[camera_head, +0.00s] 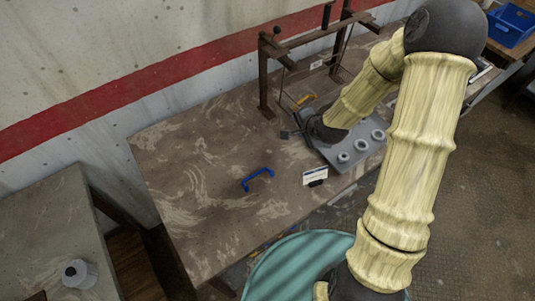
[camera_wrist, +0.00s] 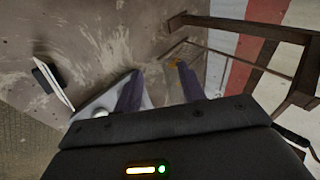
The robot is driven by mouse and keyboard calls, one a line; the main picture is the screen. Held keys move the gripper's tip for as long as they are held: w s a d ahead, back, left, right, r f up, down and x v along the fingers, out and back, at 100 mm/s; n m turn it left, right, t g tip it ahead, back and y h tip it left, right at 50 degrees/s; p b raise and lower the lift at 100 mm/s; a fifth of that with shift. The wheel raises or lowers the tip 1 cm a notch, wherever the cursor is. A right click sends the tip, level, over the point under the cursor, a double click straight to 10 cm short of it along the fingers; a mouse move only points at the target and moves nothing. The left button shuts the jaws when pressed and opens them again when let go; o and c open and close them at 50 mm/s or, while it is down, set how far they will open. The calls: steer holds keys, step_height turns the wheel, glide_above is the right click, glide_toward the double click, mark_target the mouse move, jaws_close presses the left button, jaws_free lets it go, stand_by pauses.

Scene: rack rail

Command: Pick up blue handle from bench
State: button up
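The blue handle (camera_head: 258,179) lies on the brown, marbled bench (camera_head: 190,160), left of a small white card. It is a short bar with bent ends, and nothing touches it. It does not show in the wrist view. My gripper (camera_head: 289,134) is above the bench, up and to the right of the handle in the head view, by the grey tray's left end. In the wrist view my gripper's two fingers (camera_wrist: 160,88) stand apart with nothing held between them.
A grey tray (camera_head: 335,158) with several round grey parts lies under my arm. The white card (camera_head: 315,176) stands beside a small black object (camera_head: 318,184). A dark rack frame (camera_head: 265,80) rises at the back, near a yellow item (camera_head: 304,100). The bench's left part is clear.

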steer(key=s+d+r+n+g+h, duration=0.1)
steer(key=s+d+r+n+g, duration=0.1)
steer(key=s+r+n, duration=0.3)
steer(key=s+d+r+n+g+h, duration=0.2)
steer(key=s+d+r+n, duration=0.3)
steer(key=s, duration=0.8)
steer(key=shift+s+d+r+n+g, duration=0.2)
steer(key=shift+d+r+n+g, duration=0.15)
steer(key=shift+n+g, duration=0.35)
steer(key=shift+w, duration=0.1)
